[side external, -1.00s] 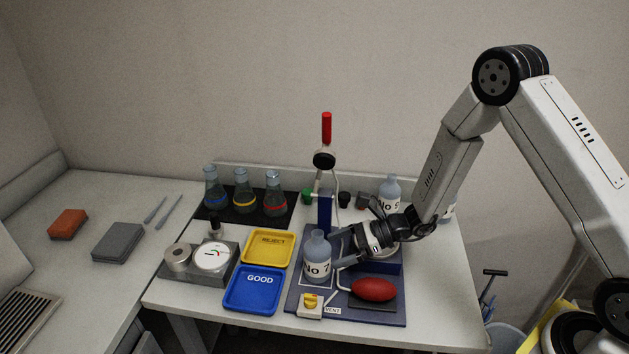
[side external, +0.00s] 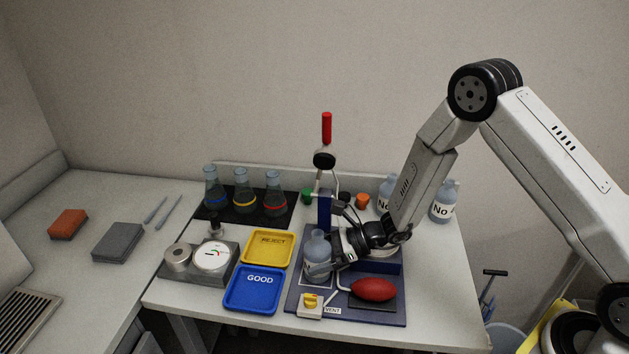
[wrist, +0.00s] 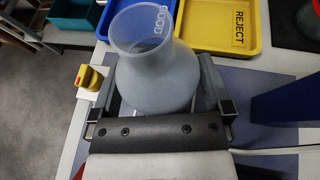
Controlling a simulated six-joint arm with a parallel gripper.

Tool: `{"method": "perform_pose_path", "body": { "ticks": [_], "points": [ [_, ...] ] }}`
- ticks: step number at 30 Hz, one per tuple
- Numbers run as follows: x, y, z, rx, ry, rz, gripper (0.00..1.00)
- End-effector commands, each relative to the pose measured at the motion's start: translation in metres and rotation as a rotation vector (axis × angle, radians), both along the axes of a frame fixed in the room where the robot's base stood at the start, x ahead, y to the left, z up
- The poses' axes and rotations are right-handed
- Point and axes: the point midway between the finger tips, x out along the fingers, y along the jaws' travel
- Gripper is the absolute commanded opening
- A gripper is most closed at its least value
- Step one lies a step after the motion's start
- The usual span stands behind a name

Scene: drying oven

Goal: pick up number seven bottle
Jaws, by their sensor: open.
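The number seven bottle (side external: 318,246) is pale blue-grey with a narrow neck and stands upright on the blue mat (side external: 388,319). Its label is now mostly hidden by my gripper (side external: 326,262) in the side view. In the wrist view the bottle (wrist: 155,75) stands between the two fingers of my gripper (wrist: 158,95), one on each side of its body. The jaws are open around it. I cannot tell whether either finger touches the bottle.
The blue GOOD tray (side external: 254,290) and yellow REJECT tray (side external: 268,248) lie left of the bottle. A yellow-knobbed valve (side external: 310,303) and red bulb (side external: 374,289) are in front. A blue post (side external: 325,212) rises close behind. Two more bottles, one at the right (side external: 444,203), stand farther back.

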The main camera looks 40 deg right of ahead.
Motion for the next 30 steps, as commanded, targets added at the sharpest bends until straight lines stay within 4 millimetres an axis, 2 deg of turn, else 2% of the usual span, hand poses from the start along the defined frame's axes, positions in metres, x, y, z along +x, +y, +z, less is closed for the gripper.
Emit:
{"method": "perform_pose_path", "body": {
  "ticks": [5,9,12,23,30],
  "points": [
    [0.000,0.000,0.000,0.000,0.000,0.000,1.00],
    [0.000,0.000,0.000,0.000,0.000,0.000,0.56],
    [0.000,0.000,0.000,0.000,0.000,0.000,0.27],
    [0.000,0.000,0.002,0.000,-0.001,0.000,0.27],
    [0.000,0.000,0.015,-0.001,-0.003,0.001,0.27]
  ]
}}
